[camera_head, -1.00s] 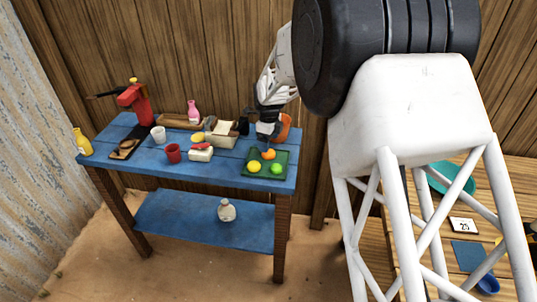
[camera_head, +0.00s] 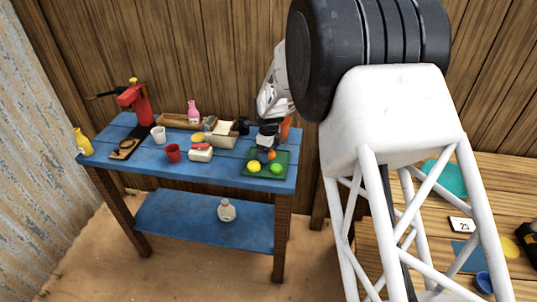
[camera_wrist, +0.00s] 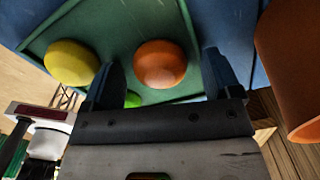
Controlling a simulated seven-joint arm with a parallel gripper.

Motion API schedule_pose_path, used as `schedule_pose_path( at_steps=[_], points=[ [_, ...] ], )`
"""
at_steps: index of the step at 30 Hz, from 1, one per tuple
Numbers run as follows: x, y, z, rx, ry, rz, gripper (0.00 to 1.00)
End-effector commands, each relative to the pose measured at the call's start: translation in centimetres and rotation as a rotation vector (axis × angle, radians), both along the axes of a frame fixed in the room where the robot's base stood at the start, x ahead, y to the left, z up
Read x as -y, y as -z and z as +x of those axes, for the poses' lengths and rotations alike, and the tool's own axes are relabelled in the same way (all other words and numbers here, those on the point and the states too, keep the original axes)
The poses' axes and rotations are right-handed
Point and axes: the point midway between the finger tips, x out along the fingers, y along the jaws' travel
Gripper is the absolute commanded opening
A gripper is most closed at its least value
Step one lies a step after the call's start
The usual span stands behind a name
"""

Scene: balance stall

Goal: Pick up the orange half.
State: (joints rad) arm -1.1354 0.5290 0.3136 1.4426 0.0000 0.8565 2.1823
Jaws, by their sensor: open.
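The orange half (camera_wrist: 160,62) lies on the green tray (camera_wrist: 108,30) and shows between my fingers in the wrist view. In the head view the orange half (camera_head: 271,155) is small and partly hidden by my gripper (camera_head: 265,155). My gripper also shows in the wrist view (camera_wrist: 165,75), open, with one dark finger on each side of the orange half. I cannot tell whether a finger touches it. A yellow fruit (camera_head: 253,166) and a green fruit (camera_head: 276,169) lie on the same tray.
An orange-brown pot (camera_wrist: 295,70) stands close to my gripper, right in the wrist view.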

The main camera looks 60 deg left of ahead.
Motion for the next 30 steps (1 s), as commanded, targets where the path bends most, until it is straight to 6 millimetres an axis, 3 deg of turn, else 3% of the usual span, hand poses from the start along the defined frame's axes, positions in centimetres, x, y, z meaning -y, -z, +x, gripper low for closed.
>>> schedule_pose_path(
  at_steps=[7, 17, 30],
  points=[
    [0.0, -0.01, 0.0, 0.0, 0.0, 0.0, 0.82],
    [0.0, -0.02, 0.0, 0.0, 0.0, 0.0, 0.32],
    [-0.02, -0.6, 0.01, 0.0, 0.0, 0.001, 0.3]
  ],
)
